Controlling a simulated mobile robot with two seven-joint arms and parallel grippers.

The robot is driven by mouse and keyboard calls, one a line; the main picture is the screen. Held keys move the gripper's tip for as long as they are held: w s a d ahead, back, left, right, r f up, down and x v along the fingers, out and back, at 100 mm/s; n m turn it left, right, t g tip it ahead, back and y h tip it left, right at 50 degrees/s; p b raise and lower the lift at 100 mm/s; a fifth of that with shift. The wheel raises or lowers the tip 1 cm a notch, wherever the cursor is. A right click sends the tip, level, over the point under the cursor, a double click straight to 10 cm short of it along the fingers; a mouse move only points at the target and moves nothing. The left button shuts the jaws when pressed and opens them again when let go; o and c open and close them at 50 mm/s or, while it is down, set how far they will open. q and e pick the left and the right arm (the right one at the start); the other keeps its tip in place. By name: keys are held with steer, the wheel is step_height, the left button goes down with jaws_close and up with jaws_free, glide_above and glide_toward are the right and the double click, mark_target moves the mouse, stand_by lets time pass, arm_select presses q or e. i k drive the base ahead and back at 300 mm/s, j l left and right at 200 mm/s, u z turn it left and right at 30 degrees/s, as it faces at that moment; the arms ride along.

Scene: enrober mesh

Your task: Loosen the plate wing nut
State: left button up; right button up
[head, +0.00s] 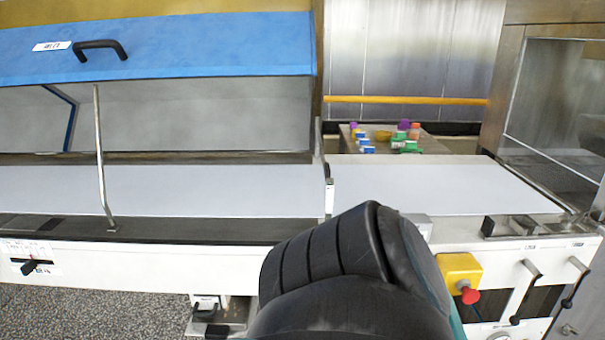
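I cannot pick out the plate wing nut for certain in the head view. A black lever-like knob (32,267) sits on the machine's front panel at the far left, beside printed labels. A metal bracket (520,226) lies along the right belt's front edge. A large black rounded arm link, which looks like mine, rises at the bottom centre and hides part of the front panel. Neither of my grippers shows.
A blue hood (200,45) with a black handle is raised over the left belt (200,188), beside a slanted metal rod (101,165). The right belt (430,188) is bare. A red stop button (468,293) and two levers (527,290) project at front right.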

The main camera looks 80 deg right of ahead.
mark_target(566, 224)
steer(key=z, duration=4.1)
